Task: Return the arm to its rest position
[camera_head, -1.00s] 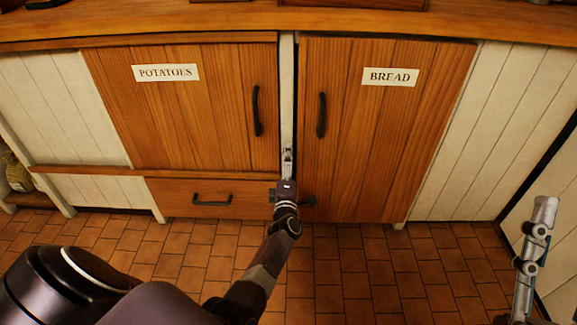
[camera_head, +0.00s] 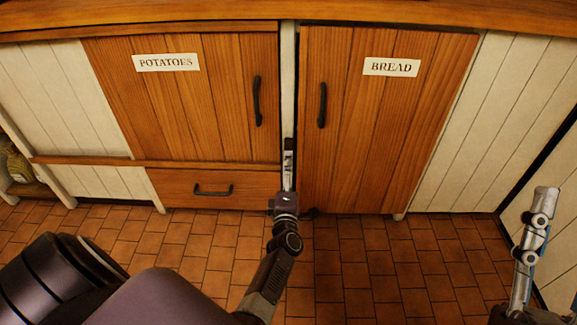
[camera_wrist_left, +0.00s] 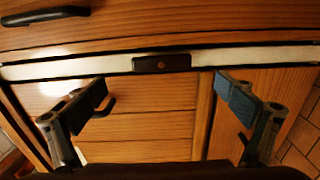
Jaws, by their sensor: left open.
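My left gripper (camera_head: 288,150) is in front of the pale post between the two wooden cupboard doors, pointing at the cupboard. In the left wrist view its two fingers (camera_wrist_left: 165,95) stand wide apart with nothing between them. The POTATOES door (camera_head: 190,105) and the BREAD door (camera_head: 385,130) look shut, and the gripper is on neither black handle. My right gripper (camera_head: 536,230) shows edge-on at the lower right, over the floor and away from the cupboard; its opening cannot be made out.
A drawer (camera_head: 235,188) with a black handle is below the POTATOES door. A wooden counter (camera_head: 400,12) runs along the top. The tiled floor (camera_head: 370,270) in front is clear. A small dark block (camera_wrist_left: 161,63) sits on the pale strip in the left wrist view.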

